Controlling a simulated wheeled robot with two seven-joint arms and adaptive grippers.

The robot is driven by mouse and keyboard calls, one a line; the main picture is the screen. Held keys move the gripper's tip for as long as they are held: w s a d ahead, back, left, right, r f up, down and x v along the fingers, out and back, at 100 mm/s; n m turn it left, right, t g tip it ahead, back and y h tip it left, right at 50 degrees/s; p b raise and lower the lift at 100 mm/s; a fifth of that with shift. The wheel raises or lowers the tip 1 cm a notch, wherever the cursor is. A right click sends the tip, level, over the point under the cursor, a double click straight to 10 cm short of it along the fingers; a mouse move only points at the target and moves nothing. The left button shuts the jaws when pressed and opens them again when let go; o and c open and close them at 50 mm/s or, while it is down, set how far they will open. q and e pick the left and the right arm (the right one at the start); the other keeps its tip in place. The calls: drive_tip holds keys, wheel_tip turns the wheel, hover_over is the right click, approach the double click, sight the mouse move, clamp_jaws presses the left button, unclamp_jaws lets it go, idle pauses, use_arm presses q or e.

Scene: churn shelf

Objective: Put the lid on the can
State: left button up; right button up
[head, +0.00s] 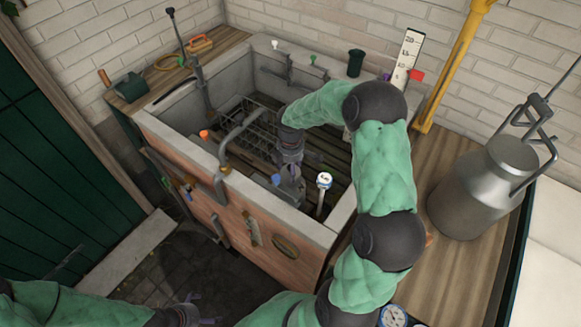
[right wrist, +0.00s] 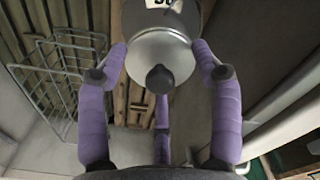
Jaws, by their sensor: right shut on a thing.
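The large grey metal can (head: 470,195) stands on the wooden counter at the right in the head view, a wire bail with dark handles raised at its neck. My right gripper (head: 288,188) is down inside the stone sink. In the right wrist view its purple fingers (right wrist: 160,75) are shut around a round silver piece with a dark knob (right wrist: 160,50); it may be the lid, but I cannot be sure. The held piece is apart from the can. My left gripper (head: 202,309) is low at the bottom left, fingers apart and empty.
The stone sink (head: 180,140) holds a wire rack (head: 240,125), also in the wrist view (right wrist: 65,75), and a white-topped gauge (head: 323,181). A tap (head: 235,135) rises at its front rim. A yellow post (head: 450,70) and a ruler (head: 407,58) stand behind.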

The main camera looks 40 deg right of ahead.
drive_tip(key=o, duration=1.2)
wheel_tip(320, 180, up, 12)
